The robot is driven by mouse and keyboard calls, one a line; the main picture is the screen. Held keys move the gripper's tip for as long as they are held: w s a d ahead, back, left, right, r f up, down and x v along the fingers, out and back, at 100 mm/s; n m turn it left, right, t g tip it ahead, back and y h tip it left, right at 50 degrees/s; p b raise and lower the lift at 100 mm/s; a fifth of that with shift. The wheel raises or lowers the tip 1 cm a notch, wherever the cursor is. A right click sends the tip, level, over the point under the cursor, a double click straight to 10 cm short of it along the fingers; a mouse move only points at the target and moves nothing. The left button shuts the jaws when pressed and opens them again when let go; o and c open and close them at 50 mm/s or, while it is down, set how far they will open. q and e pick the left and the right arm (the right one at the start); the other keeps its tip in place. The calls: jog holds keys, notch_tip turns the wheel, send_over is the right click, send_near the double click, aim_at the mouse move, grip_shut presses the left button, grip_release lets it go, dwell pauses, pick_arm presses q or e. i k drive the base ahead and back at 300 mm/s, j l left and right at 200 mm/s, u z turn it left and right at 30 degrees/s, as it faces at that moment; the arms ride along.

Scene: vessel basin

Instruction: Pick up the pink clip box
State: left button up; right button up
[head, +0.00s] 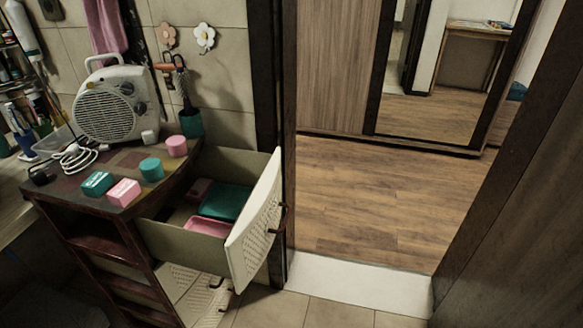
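A small pink box (124,191) with pale marks on its side sits on the front edge of the dark cabinet top (76,192). It looks like the pink clip box, but the marks are too small to read. A similar teal box (97,183) stands just left of it. A teal round container (151,169) and a pink round container (177,146) stand to its right, further back. Neither of my grippers is in view.
An open drawer (185,243) juts out right of the cabinet top, with a teal container (225,201) and pink containers (208,226) inside. A fan heater (112,103) and its coiled white cable (78,158) stand behind the boxes. The wooden floor (375,200) beyond the doorway is clear.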

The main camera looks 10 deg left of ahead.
aim_at(121, 195)
jog(key=j+u, duration=0.1)
jog(key=u, duration=0.25)
jog(key=i+j+u, duration=0.1)
jog(key=u, duration=0.2)
jog(key=j+u, duration=0.1)
jog(key=u, duration=0.25)
